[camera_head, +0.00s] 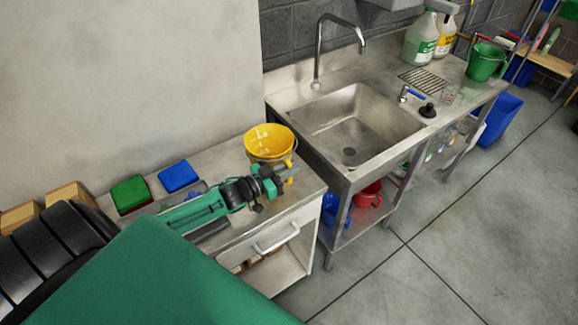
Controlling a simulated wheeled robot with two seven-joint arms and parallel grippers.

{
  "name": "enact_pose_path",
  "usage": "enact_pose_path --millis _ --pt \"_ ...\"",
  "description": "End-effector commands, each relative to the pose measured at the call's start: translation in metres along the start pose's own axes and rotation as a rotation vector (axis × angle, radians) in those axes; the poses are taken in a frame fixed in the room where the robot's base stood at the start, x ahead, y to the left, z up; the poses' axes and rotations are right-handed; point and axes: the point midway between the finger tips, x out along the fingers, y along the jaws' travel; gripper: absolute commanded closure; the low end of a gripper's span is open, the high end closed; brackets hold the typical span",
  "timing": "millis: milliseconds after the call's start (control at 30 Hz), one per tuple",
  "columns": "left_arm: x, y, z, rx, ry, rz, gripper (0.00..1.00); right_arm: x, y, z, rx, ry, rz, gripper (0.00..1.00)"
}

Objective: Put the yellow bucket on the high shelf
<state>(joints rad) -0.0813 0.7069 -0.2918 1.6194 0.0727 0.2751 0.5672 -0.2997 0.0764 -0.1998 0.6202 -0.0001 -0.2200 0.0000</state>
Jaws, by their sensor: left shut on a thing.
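The yellow bucket (269,138) is upright, open side up, at the right end of the low metal counter (222,158), next to the sink unit. My left gripper (287,173) reaches in from the left and is shut on the near side of the bucket, below its rim. The gripper hides part of the bucket's lower side, and I cannot tell whether its base touches the counter. My right gripper is not in view. I cannot make out for sure which surface is the high shelf.
A sink (352,124) with a tall faucet (320,50) stands right of the bucket. A green bucket (486,62) and jugs (421,40) are beyond it. Green (130,194) and blue (179,176) pads lie on the counter. A rack (551,64) stands far right.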

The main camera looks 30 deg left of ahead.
Motion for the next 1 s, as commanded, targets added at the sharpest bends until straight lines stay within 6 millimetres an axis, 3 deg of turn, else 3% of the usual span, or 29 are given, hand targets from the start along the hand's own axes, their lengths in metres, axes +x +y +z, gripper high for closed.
enact_pose_path --millis 200,233,300,333,767,1000 --pt "0.000 0.000 0.002 -0.002 -0.002 -0.001 1.00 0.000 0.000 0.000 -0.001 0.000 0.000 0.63" --pt "-0.001 0.000 0.003 -0.003 -0.003 -0.001 0.80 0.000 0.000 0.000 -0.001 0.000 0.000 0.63" --pt "-0.001 0.000 0.003 -0.003 -0.003 -0.001 0.66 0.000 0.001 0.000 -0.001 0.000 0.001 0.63" --pt "-0.001 0.000 0.003 -0.003 -0.003 -0.001 0.64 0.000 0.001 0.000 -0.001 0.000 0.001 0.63" --pt "0.000 0.000 0.009 -0.002 -0.002 0.000 0.64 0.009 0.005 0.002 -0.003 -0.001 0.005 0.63" --pt "-0.034 0.001 0.010 -0.002 -0.005 0.000 0.64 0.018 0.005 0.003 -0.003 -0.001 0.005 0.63"
